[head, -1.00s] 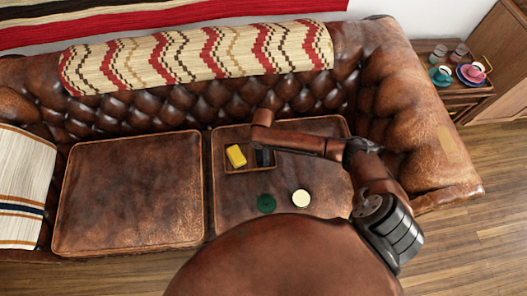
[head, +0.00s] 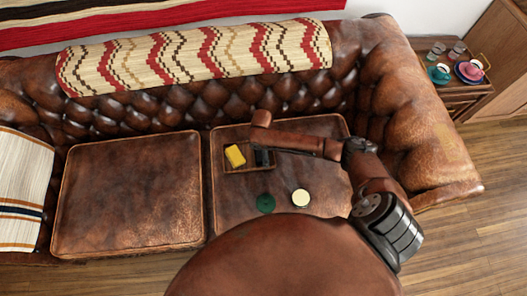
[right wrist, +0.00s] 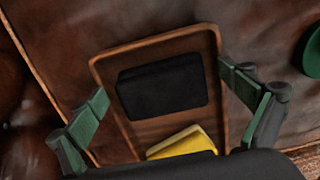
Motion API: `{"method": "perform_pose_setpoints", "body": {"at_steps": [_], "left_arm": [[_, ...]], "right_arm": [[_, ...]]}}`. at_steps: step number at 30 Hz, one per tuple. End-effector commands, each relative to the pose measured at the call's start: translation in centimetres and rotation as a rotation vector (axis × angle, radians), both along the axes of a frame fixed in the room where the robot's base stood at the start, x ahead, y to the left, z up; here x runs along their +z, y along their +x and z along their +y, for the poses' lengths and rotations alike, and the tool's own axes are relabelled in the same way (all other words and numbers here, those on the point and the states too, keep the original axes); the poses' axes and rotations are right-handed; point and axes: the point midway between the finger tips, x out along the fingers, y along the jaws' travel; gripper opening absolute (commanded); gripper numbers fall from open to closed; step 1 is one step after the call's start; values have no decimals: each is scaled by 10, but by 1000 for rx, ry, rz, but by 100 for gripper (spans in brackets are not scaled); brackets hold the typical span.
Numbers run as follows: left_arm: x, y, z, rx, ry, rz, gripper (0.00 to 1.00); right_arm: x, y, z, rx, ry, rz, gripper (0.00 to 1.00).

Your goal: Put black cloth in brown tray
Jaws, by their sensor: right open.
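The brown tray (head: 250,170) is a shallow wooden box on the right sofa cushion; its rim also shows in the right wrist view (right wrist: 155,42). The black cloth (right wrist: 163,86), a folded rectangular pad, lies inside the tray beside a yellow block (right wrist: 182,141), which also shows in the head view (head: 235,156). My right gripper (right wrist: 165,84) is open above the tray, its green fingers apart on either side of it, holding nothing. In the head view my right wrist hangs over the tray and hides part of it. My left gripper is out of view.
A dark green round item (head: 265,203) and a cream-topped round item (head: 300,197) sit on the cushion in front of the tray. The left cushion (head: 128,195) is clear. A side table (head: 470,95) with cups and glasses stands beyond the right armrest.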

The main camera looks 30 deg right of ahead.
Motion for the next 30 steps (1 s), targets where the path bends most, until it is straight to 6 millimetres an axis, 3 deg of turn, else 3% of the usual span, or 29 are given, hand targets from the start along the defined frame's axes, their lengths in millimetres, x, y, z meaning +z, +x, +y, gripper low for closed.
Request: {"method": "perform_pose_setpoints", "body": {"at_steps": [7, 18, 24, 30], "left_arm": [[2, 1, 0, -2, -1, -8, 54], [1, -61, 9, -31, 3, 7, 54], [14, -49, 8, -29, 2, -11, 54], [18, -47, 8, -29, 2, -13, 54]], "right_arm": [[10, 1, 0, 0, 1, -2, 96], [71, 2, 1, 1, 0, -4, 96], [108, 2, 3, 0, 1, -3, 96], [122, 2, 3, 0, 0, -1, 96]]}}
